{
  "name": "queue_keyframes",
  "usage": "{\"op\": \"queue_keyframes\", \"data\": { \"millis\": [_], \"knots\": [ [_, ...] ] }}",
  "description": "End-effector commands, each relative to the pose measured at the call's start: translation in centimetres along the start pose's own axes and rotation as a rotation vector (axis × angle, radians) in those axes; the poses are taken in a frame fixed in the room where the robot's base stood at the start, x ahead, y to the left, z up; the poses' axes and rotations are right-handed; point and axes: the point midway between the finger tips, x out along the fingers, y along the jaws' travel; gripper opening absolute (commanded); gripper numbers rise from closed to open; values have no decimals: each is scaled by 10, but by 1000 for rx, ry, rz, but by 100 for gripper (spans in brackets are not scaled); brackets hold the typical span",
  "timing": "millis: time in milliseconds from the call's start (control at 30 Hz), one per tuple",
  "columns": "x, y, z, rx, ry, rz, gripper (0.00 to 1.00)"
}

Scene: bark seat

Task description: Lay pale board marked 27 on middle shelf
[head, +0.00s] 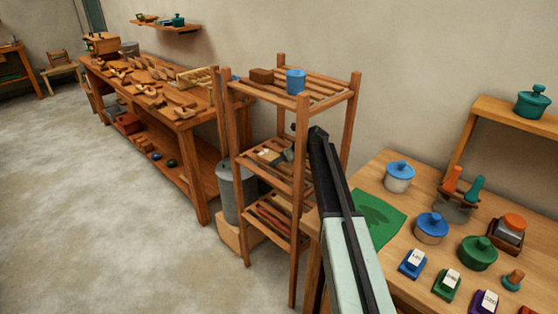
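A wooden slatted rack (299,186) stands in the middle of the head view, with top, middle and lower shelves. A small pale piece (268,155) shows at the middle shelf (284,182); no number can be read on it, so I cannot tell if it is the board marked 27. Beside it is a dark grey shape, seemingly my gripper (282,157), at the middle shelf. My arm rises from the bottom and bends near the rack's front right post, hiding part of the shelf. Whether the fingers hold the pale piece is too small to tell.
A blue cup (295,81) and brown block (262,76) sit on the rack's top. Thin boards (274,220) lie on the lower shelf. A table (405,268) with lidded pots and a green cloth (378,214) is close right. A long workbench (185,115) stands left; floor there is clear.

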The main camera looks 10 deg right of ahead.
Motion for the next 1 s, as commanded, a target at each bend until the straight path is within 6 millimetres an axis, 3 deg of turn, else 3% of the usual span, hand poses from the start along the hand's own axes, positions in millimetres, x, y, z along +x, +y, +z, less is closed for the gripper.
{"op": "queue_keyframes", "data": {
  "millis": [467,500,567,800,867,1000],
  "knots": [
    [5,1,-4,0,0,1,6],
    [4,1,-3,-1,0,1,71],
    [4,1,-3,-1,0,1,88],
    [4,1,-3,-1,0,1,89],
    [4,1,-3,-1,0,1,100],
    [4,1,-3,-1,0,1,100]
  ]
}}
